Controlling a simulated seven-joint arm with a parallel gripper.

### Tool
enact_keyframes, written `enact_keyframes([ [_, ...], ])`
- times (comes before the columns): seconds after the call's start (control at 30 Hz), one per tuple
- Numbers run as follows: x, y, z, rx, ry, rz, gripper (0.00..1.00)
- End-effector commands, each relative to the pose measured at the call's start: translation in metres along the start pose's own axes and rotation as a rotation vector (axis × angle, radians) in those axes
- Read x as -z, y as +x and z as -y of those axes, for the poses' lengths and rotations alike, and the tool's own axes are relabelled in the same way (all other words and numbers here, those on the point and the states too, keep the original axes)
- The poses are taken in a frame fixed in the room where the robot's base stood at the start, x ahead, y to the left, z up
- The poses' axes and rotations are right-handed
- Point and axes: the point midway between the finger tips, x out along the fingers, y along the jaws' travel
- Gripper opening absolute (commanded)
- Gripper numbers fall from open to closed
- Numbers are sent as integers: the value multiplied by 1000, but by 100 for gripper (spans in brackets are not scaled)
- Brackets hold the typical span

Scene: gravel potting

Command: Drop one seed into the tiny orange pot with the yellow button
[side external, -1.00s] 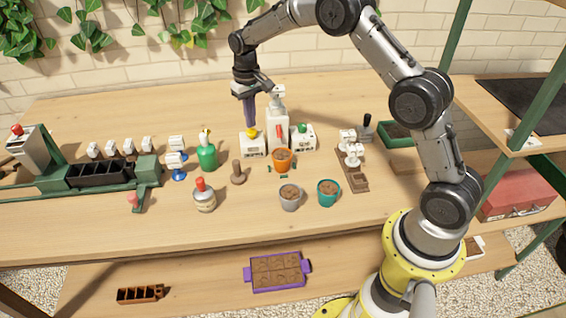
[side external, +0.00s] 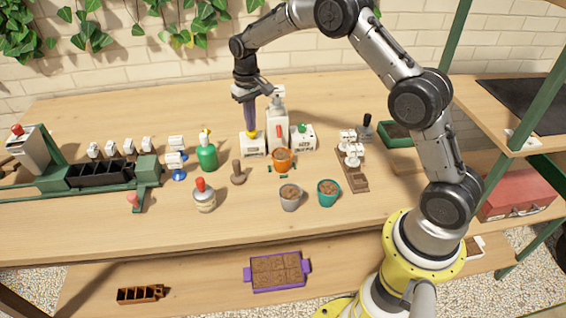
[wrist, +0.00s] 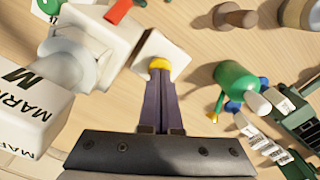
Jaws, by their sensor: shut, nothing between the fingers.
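A white box with a yellow button (side external: 252,147) on top stands mid-table; it also shows in the wrist view (wrist: 176,45). My gripper (side external: 251,132) is shut, with nothing between its long purple fingers. It points down over this box, its tips at the yellow button (wrist: 160,64). They look in contact, though pressing cannot be told. The small orange pot (side external: 281,161) stands in front of the taller white dispenser, right of the yellow-button box. No seed can be made out.
The taller white dispenser (side external: 277,128) and a white box with a green button (side external: 303,138) stand close on the right. A green bottle (side external: 207,156) is left. A grey pot (side external: 290,197) and a teal pot (side external: 328,193) stand in front.

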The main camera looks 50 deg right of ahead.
Motion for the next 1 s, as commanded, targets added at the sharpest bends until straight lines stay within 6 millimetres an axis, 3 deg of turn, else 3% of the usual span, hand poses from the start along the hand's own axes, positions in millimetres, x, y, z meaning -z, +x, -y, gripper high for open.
enact_keyframes([
  [0.63, 0, 18, 0, 0, 0, 1, 0],
  [1.0, 0, 13, 0, 0, 0, 1, 0],
])
